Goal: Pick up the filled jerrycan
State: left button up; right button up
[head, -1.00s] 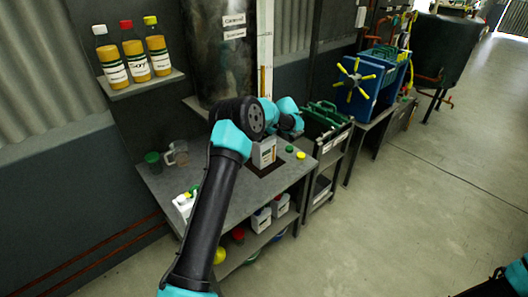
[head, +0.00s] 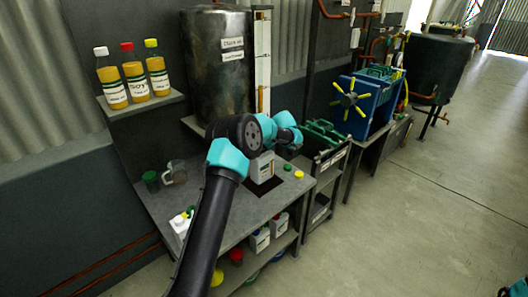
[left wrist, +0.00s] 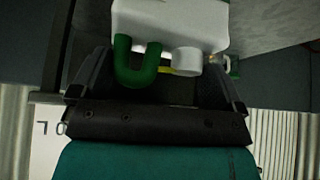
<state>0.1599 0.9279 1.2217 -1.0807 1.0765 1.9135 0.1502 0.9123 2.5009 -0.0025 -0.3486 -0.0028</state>
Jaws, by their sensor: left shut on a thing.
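A white jerrycan with a label (head: 262,167) is at the dark square on the grey bench, partly below my left arm's wrist. In the left wrist view the white jerrycan (left wrist: 172,22) fills the top, with a green U-shaped handle (left wrist: 137,72) and a white spout or cap beside it. My left gripper (left wrist: 160,72) is shut at the handle, its dark fingers on either side. My left gripper's fingers are hidden in the head view. Whether the jerrycan is clear of the bench cannot be told.
A green cap and a yellow cap (head: 299,174) lie right of the jerrycan. A clear jug (head: 175,172) and green cup (head: 151,181) stand at the bench's left. More white jerrycans (head: 260,240) sit on the lower shelf. A metal tank (head: 217,75) rises behind.

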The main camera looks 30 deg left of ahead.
pick_arm(q)
jog(key=shift+r, duration=0.5)
jog(key=shift+d+r, duration=0.15)
jog(key=s+d, duration=0.1)
jog(key=d, duration=1.6)
jog(key=shift+s+d, duration=0.25)
jog(key=shift+d, duration=0.05)
